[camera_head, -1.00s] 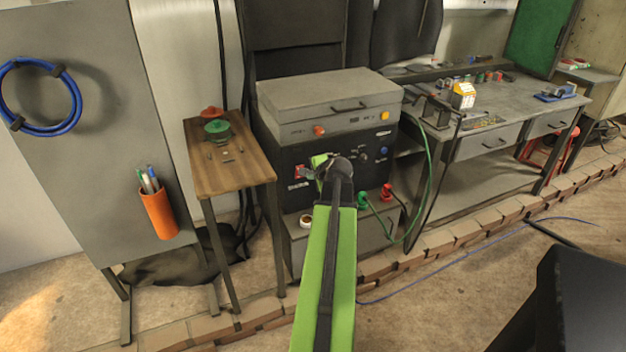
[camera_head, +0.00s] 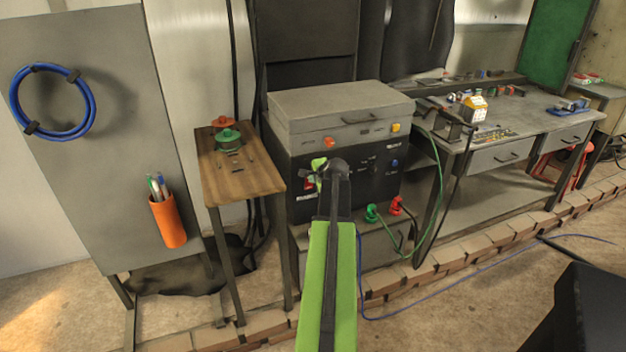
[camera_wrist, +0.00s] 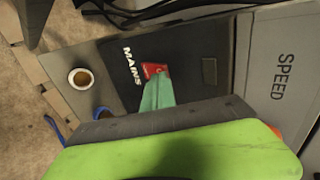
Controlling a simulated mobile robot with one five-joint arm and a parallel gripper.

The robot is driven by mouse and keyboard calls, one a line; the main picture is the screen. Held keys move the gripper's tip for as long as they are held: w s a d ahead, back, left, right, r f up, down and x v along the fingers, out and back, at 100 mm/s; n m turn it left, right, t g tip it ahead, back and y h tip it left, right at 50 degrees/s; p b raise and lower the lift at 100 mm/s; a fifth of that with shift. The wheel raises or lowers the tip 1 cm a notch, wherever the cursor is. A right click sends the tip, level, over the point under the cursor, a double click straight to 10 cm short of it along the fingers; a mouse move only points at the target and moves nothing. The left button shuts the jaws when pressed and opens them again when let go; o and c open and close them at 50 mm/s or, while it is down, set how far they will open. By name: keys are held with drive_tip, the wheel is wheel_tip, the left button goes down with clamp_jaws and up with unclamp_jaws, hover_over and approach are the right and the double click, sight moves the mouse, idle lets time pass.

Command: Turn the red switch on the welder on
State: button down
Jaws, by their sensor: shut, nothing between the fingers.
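The welder's black front panel (camera_head: 372,160) stands in the middle of the head view, under a grey box. The red switch (camera_wrist: 150,69) shows in the wrist view beside the white MAINS lettering. In the head view the red switch (camera_head: 309,182) is partly hidden by my gripper. My gripper (camera_wrist: 155,92) is shut and empty, its green fingertips at the edge of the switch in the wrist view. I cannot tell whether they touch it. My gripper (camera_head: 316,178) also shows in front of the panel's left part in the head view. The switch's position is unclear.
A small wooden table (camera_head: 240,172) stands left of the welder. A red plug (camera_head: 396,205) and a green plug (camera_head: 371,213) sit low on the right. A grey workbench (camera_head: 530,115) is further right.

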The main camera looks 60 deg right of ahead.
drive_tip(key=p, duration=0.1)
drive_tip(key=r, duration=0.1)
drive_tip(key=r+p, duration=0.1)
drive_tip(key=shift+w+d+g+p, duration=0.25)
drive_tip(key=shift+w+g+p, duration=0.05)
drive_tip(key=shift+w, duration=0.1)
idle(0.4)
drive_tip(key=p+v, duration=0.9)
drive_tip(key=v, duration=0.4)
drive_tip(key=shift+d+r, duration=0.2)
drive_tip(key=shift+r, duration=0.05)
